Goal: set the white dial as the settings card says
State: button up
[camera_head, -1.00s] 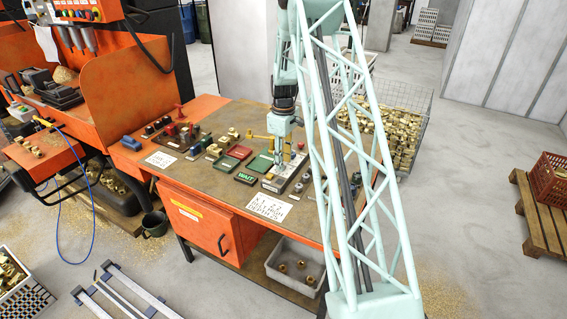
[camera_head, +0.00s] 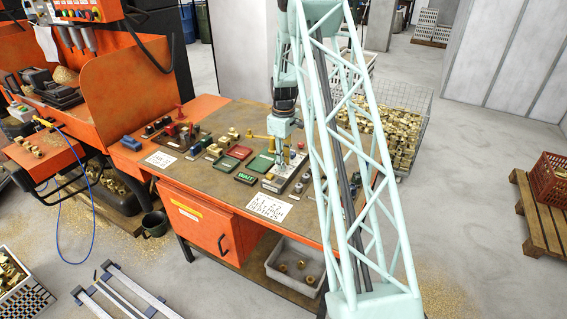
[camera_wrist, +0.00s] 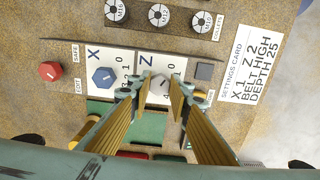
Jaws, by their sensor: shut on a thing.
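The white dial (camera_wrist: 160,86) sits on a white plate marked Z, and my gripper (camera_wrist: 160,88) is shut on it, one finger on each side. The fingers cover parts of its scale, and I cannot read its setting. The settings card (camera_wrist: 251,58) lies to the right and reads X 1, Z 2, BELT HIGH, DEPTH 25. The card also shows in the head view (camera_head: 269,207), in front of the control panel (camera_head: 274,185). There my gripper (camera_head: 281,168) points down onto the panel, and the dial itself is too small to make out.
A blue dial (camera_wrist: 104,77) marked X sits left of the white one. A red knob (camera_wrist: 50,71) marked SAFE and EDIT is further left, a dark square button (camera_wrist: 204,71) right. A green WAIT display (camera_head: 246,178) stands beside the panel. Brass parts lie further back.

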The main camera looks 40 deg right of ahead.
jog(key=shift+m, duration=0.5)
jog(key=m+b, duration=0.2)
jog(key=m, duration=0.2)
jog(key=shift+a+m, duration=0.1)
jog(key=shift+m, duration=0.2)
jog(key=m+b, duration=0.1)
jog(key=m, duration=0.5)
jog(key=shift+a, duration=0.1)
dwell(0.3)
jog(key=o, duration=0.8)
jog(key=shift+o, duration=0.2)
jog(key=shift+r, duration=0.15)
notch_tip(320, 180, up, 12)
dwell(1.0)
